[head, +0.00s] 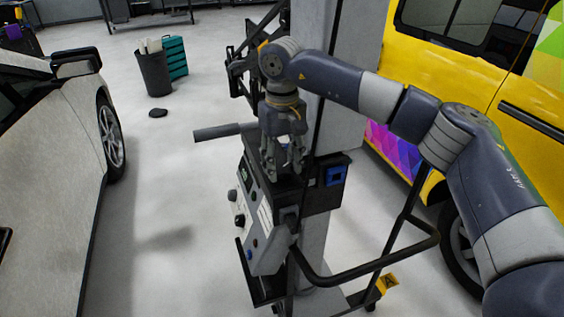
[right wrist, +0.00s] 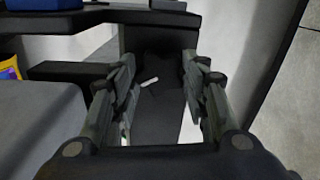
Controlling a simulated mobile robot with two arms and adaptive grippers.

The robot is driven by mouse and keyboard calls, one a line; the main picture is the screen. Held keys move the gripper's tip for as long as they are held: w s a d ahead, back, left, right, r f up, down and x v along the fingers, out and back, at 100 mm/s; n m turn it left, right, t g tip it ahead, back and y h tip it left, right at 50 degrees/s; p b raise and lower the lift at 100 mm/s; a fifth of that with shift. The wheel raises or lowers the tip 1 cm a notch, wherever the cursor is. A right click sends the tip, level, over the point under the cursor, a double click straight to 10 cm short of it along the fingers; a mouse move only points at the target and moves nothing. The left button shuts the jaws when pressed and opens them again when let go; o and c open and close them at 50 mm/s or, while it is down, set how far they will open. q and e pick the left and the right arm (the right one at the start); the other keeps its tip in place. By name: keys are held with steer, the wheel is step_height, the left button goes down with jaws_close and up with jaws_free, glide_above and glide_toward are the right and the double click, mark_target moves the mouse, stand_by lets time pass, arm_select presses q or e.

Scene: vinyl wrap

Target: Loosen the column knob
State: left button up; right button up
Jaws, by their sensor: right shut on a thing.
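My right gripper (head: 282,168) points down at the column beside the control box (head: 262,215). It is shut on the column knob (right wrist: 160,75), a dark piece with a small white mark that shows between the fingers (right wrist: 162,100) in the right wrist view. In the head view the fingers mostly hide the knob. The grey column (head: 340,80) rises behind the gripper. My left gripper is not in view.
A grey bar handle (head: 222,131) sticks out left of the gripper. A black curved rail (head: 375,270) runs at the front right. A silver car (head: 50,190) stands left and a yellow van (head: 440,70) right.

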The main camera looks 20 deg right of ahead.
mark_target(282, 168)
stand_by(0.4)
steer(key=o, duration=1.1)
step_height(282, 168, up, 12)
steer(key=shift+r, duration=0.1)
